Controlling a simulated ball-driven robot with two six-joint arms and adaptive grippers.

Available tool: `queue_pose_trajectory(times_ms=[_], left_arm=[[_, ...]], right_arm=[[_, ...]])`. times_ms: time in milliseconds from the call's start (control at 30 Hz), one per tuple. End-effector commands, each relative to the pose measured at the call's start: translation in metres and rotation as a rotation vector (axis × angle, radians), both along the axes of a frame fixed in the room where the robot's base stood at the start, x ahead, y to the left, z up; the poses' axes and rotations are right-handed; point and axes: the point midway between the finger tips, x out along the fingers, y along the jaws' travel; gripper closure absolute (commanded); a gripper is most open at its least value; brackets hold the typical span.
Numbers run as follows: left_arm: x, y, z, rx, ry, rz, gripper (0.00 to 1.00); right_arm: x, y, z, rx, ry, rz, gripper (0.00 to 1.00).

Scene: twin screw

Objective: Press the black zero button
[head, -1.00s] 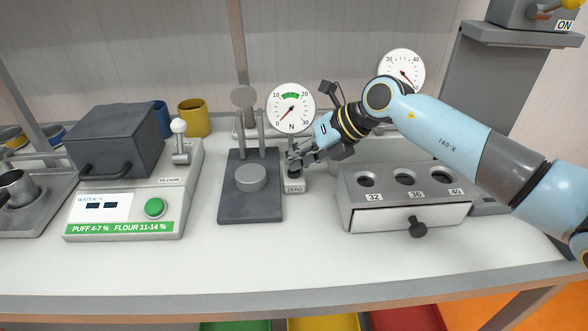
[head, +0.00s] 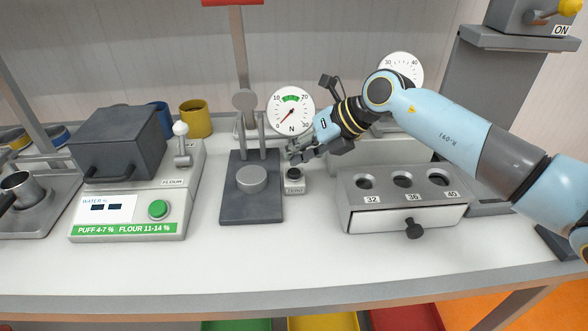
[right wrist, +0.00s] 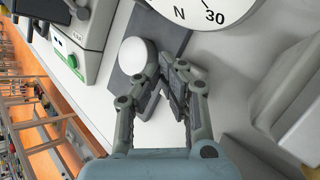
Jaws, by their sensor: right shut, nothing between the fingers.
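The black zero button (head: 294,175) sits on a small light box with a ZERO label, beside the dark press plate. It is uncovered in the head view; in the right wrist view I cannot make it out behind the fingers. My right gripper (head: 291,153) is shut and empty, behind and above the button, apart from it. It also shows in the right wrist view (right wrist: 172,70), its fingertips near the round pad.
The press plate with its round pad (head: 251,179) stands just left of the button. The N dial (head: 291,108) stands behind, its needle near 0. A block with several holes (head: 400,192) is to the right. The front of the table is clear.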

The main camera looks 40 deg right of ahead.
Motion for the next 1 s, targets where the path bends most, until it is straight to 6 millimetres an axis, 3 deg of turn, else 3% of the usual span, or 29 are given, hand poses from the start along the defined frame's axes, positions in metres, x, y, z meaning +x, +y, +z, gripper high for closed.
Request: queue_pose_trajectory(times_ms=[500,1000], left_arm=[[0.001,0.0,0.045,0.0,-0.002,0.0,0.6],[0.001,0.0,0.044,0.0,-0.002,0.0,0.6]], right_arm=[[0.0,0.0,0.05,-0.001,0.0,0.001,1.0],[0.0,0.0,0.048,0.0,0.0,0.0,1.0]])
